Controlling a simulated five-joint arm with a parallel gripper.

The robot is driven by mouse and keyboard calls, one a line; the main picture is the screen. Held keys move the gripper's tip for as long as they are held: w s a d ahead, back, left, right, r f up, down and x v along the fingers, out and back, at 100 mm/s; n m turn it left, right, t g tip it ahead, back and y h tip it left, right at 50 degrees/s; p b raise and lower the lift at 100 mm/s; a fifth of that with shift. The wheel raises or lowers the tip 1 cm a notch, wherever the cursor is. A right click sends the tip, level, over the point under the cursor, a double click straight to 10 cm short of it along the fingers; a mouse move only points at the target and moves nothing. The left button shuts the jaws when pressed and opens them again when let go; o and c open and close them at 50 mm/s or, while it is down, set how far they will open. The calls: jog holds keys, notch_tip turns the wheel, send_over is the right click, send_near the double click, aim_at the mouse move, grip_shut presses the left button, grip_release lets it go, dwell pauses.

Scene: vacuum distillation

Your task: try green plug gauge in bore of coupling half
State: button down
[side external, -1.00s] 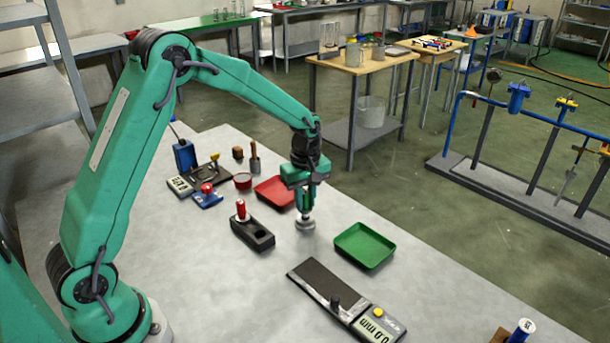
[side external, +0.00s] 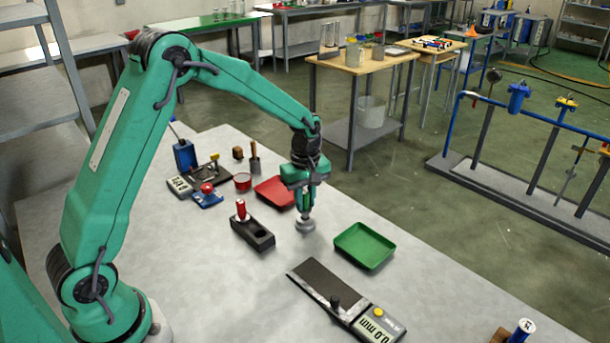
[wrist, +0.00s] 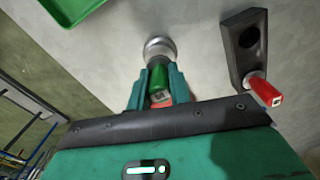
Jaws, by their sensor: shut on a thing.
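My gripper (wrist: 157,88) is shut on the green plug gauge (wrist: 158,82), which stands between its fingers. The coupling half (wrist: 158,46) is a round grey metal piece on the table, at the gauge's far end in the wrist view. In the side view my gripper (side external: 306,211) points down directly over the coupling half (side external: 305,226). The gauge's lower end and the bore are hidden, so I cannot tell how far the gauge is in.
A black block (side external: 256,234) left of the gripper holds a red-handled gauge (side external: 241,210) and has an empty hole. A green tray (side external: 364,246) lies to the right, a red tray (side external: 272,192) behind. A digital caliper-like instrument (side external: 350,305) lies in front.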

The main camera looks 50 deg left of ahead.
aim_at(305, 192)
jog(key=shift+f, duration=1)
dwell(1.5)
jog(key=shift+r, duration=2.5)
dwell(1.2)
jog(key=shift+s, duration=0.1)
